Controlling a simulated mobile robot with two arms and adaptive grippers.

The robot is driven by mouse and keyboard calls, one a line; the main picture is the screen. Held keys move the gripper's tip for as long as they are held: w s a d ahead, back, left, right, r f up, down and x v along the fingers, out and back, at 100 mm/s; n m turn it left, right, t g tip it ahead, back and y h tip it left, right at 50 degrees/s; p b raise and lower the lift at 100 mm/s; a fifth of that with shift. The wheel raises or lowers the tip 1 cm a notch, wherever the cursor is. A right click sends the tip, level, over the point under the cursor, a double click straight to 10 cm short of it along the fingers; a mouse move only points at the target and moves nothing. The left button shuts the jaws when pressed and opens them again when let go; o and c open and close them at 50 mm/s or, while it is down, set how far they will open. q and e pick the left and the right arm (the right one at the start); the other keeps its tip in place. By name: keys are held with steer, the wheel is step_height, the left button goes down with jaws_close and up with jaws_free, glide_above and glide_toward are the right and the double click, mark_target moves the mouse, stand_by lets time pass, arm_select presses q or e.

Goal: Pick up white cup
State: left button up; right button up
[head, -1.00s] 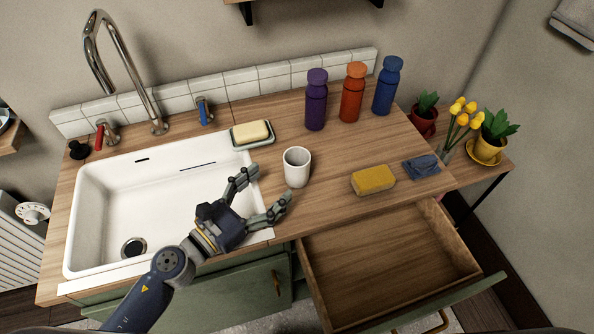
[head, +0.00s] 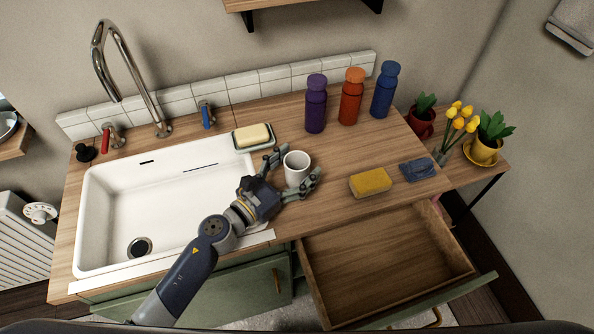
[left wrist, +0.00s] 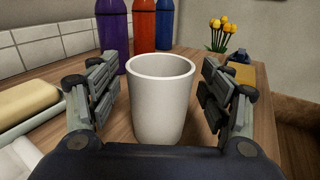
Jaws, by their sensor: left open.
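The white cup (head: 296,168) stands upright on the wooden counter, just right of the sink. My left gripper (head: 300,166) is open with its fingers on both sides of the cup. In the left wrist view the white cup (left wrist: 161,98) stands between the two open fingers of my left gripper (left wrist: 160,100), with a visible gap on each side. The cup's lower part is partly hidden by the gripper in the head view. My right gripper is not in view.
The soap dish with soap (head: 253,136) sits close behind the gripper. A yellow sponge (head: 370,183) and blue cloth (head: 417,169) lie to the right. Purple (head: 316,104), orange (head: 351,97) and blue (head: 385,89) bottles stand behind. An open drawer (head: 388,262) juts out below.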

arm_select(q)
steer(key=c, duration=1.1)
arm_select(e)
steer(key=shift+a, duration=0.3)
arm_select(q)
steer(key=shift+r, duration=0.5)
step_height(320, 180, up, 3)
steer(key=p, duration=0.2)
steer(key=shift+r+p, duration=0.2)
steer(key=shift+p, duration=0.1)
steer(key=s+b, duration=0.1)
steer(key=s, duration=1.4)
steer(key=a+r+n+t+y, duration=0.1)
steer(key=a+r+n+y, duration=0.1)
steer(key=a, duration=0.4)
steer(key=a+r+n+t+y, duration=0.2)
steer(key=a+n+y, duration=0.1)
steer(key=a+y, duration=0.3)
steer(key=a+r+n+t+y, duration=0.1)
steer(key=a+r+n+y, duration=0.1)
steer(key=a, duration=0.4)
steer(key=shift+s+a+n+t+y, duration=0.2)
steer(key=shift+a+n+t+y, duration=0.15)
steer(key=shift+n+y, duration=0.55)
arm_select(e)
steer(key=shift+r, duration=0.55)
